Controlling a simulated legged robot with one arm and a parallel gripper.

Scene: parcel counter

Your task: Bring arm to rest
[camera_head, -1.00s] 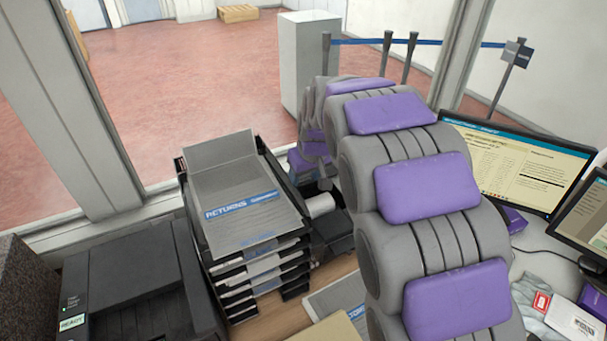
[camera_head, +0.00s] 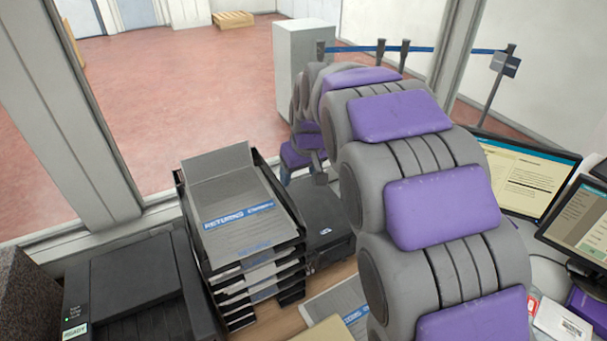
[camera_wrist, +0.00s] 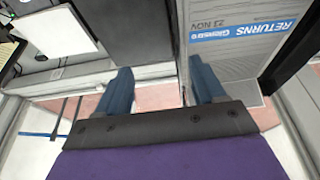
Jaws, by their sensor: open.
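My gripper (camera_wrist: 163,82) shows in the wrist view with its two blue-grey fingers spread apart and nothing between them. The returns tray stack's grey RETURNS sheet (camera_wrist: 240,45) lies beyond the right finger in that view. In the head view my grey and purple arm arches up and away from the camera, covering the right middle.
The black tray stack (camera_head: 268,262) holds the RETURNS sheet (camera_head: 235,205). A black printer (camera_head: 135,290) stands left of it, a black box (camera_head: 325,228) right. A monitor (camera_head: 525,175) stands at the right. Window frames (camera_head: 75,120) border the counter; red floor lies beyond.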

